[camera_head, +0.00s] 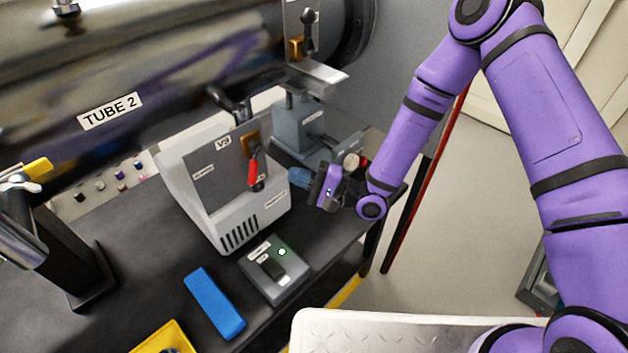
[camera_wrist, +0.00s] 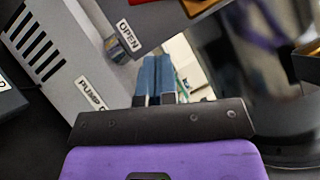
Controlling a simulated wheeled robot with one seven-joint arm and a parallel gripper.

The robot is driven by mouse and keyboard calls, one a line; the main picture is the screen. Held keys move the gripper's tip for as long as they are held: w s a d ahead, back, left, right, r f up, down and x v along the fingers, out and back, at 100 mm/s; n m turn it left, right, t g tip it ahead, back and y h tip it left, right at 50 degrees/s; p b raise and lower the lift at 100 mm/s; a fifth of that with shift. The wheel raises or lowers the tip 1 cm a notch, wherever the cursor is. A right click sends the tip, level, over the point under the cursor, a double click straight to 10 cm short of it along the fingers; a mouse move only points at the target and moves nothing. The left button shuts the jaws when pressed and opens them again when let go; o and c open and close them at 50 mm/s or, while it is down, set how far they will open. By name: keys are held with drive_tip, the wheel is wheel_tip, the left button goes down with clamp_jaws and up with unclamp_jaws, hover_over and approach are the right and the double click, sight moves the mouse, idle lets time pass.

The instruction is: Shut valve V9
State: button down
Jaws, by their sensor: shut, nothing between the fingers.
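Valve V9 is on a grey plate (camera_head: 215,178) on the front of a pale pump housing. Its brass body (camera_head: 250,141) carries a red lever (camera_head: 253,170) with a dark tip, which hangs down. In the wrist view, the plate bears an OPEN label (camera_wrist: 124,28), and a bit of red lever (camera_wrist: 140,1) shows at the top edge. My gripper (camera_head: 298,176) is just right of the lever, apart from it, with its blue fingers together and empty. The fingers also show in the wrist view (camera_wrist: 157,76). Most of the lever is outside the wrist view.
The pale pump housing (camera_head: 231,217) stands on a dark bench (camera_head: 140,270). A grey switch box (camera_head: 274,270) with a green light, a blue block (camera_head: 214,303) and a yellow tray (camera_head: 165,338) are in front. Another valve with a dark lever (camera_head: 307,32) is above, near the TUBE 2 pipe (camera_head: 160,75).

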sight(254, 163)
drive_tip(key=s+a+r, duration=0.2)
drive_tip(key=a, duration=0.3)
drive_tip(key=shift+a, duration=0.35)
drive_tip(key=shift+r, duration=0.1)
drive_tip(key=shift+w, duration=0.1)
drive_tip(key=shift+m, duration=0.3)
